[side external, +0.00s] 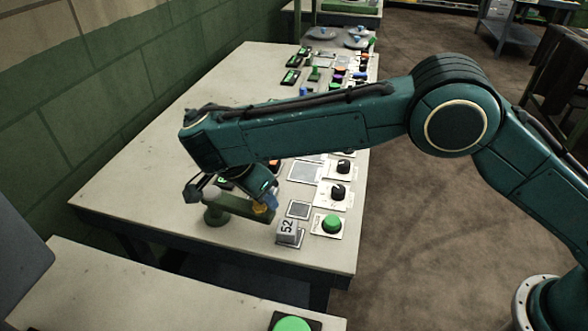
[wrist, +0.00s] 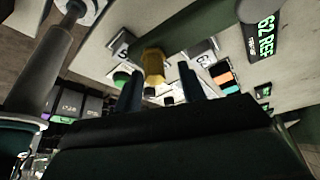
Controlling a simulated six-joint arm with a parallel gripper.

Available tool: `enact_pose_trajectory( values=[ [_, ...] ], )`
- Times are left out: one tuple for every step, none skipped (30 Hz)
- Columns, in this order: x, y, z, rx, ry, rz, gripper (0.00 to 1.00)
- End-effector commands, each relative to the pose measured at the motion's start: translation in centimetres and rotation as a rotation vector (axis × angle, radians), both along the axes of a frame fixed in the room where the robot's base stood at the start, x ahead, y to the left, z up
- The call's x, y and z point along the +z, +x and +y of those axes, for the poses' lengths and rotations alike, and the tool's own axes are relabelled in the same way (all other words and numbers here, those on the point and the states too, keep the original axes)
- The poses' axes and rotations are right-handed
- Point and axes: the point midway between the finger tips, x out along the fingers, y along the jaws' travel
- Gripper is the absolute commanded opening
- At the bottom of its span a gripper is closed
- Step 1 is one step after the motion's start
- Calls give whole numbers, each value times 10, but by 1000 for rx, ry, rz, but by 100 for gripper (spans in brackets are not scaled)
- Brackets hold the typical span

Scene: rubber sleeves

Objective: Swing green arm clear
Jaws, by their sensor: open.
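The green arm (side external: 238,206) is a flat bar low over the near end of the pale table. One end meets a post with a pale round top (side external: 211,193); a yellow knob (side external: 261,209) is at the other end. In the wrist view the green arm (wrist: 200,24) crosses the top, and the yellow knob (wrist: 153,66) shows ahead between my finger tips. My gripper (wrist: 160,82) is open and empty, its two dark blue fingers apart. In the side view my gripper (side external: 268,196) is close to the knob, partly hidden by my wrist; contact cannot be told.
A grey block marked 52 (side external: 289,229) and a green button (side external: 332,224) stand close right of the arm. Black dials (side external: 338,192) line the table's right edge. Several small coloured items and green displays (side external: 291,77) lie farther back. The table's left part is clear.

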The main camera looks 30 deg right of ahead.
Motion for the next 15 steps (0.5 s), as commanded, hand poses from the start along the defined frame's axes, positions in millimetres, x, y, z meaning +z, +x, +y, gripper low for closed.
enact_pose_trajectory(
  values=[
    [0,2,-3,21,0,1,40],
    [0,3,-4,36,-1,1,40],
    [1,5,-6,63,0,0,40],
    [1,7,-8,81,0,1,40],
    [1,9,-10,105,0,0,40],
    [0,11,-12,136,0,1,40],
    [1,14,-14,162,0,0,40],
    [1,16,-16,190,0,0,40],
    [1,19,-18,226,0,0,40],
    [0,23,-20,256,0,0,40],
    [0,25,-22,289,0,0,40],
    [1,29,-24,329,0,-1,40],
    [1,32,-25,360,1,0,40],
    [0,36,-27,391,0,0,40],
    [0,39,-29,430,0,1,40]
  ],
)
